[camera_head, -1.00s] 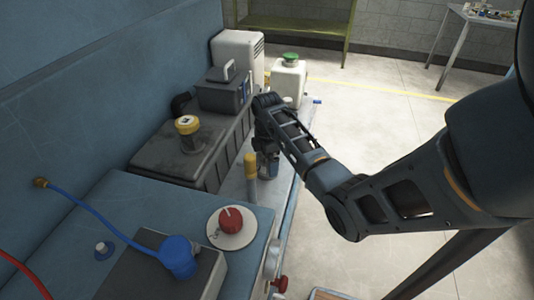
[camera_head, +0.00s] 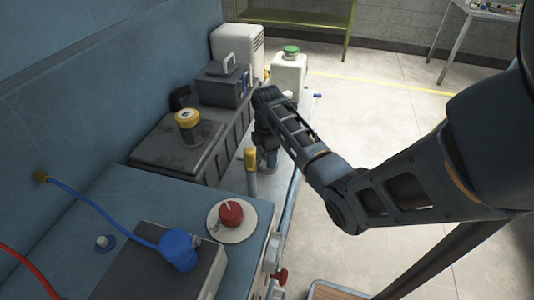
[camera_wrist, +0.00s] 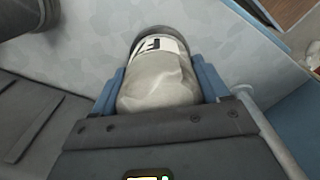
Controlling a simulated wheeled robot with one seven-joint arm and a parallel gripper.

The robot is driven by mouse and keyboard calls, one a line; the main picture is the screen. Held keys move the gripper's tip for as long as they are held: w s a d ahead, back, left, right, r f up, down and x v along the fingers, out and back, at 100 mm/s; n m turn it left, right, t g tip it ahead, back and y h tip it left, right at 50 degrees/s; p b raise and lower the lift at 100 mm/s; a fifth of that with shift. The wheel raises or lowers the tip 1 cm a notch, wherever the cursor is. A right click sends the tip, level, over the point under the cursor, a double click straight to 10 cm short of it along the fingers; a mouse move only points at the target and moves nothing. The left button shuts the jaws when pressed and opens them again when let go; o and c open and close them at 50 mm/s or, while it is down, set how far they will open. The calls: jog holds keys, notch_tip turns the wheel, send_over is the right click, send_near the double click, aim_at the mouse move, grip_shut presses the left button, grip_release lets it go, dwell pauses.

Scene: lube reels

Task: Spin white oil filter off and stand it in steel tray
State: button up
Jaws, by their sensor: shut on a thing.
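The white oil filter (camera_wrist: 155,90) fills the middle of the wrist view, a pale cylinder with a black-and-white label and a dark far end. My gripper (camera_wrist: 158,70) has its blue fingers on both sides of it and is shut on it. In the head view my gripper (camera_head: 267,152) is low beside the dark ribbed block, behind the yellow-topped post (camera_head: 251,160); my arm hides the filter there. A pale mottled metal surface (camera_wrist: 85,55) lies beyond the filter in the wrist view. I cannot tell whether it is the steel tray.
A yellow-capped canister (camera_head: 187,128) stands on the dark block (camera_head: 150,150). A dark toolbox (camera_head: 222,88) and a green-capped white jug (camera_head: 289,75) are behind. A red knob (camera_head: 231,213) is in front. A wood-coloured panel (camera_head: 330,293) shows at the bottom. Open floor lies right.

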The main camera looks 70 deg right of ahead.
jog(key=shift+r+n+p, duration=0.15)
jog(key=shift+n+p, duration=0.45)
jog(key=shift+n, duration=0.5)
jog(key=n, duration=0.3)
jog(key=shift+f+p, duration=0.2)
jog(key=shift+p, duration=0.2)
jog(key=n+p, duration=0.1)
jog(key=n, duration=0.1)
jog(key=shift+r+n, duration=0.1)
jog(key=shift+n, duration=0.2)
jog(key=shift+r+p, duration=0.7)
jog(key=shift+r, duration=3)
jog(key=shift+r, duration=0.1)
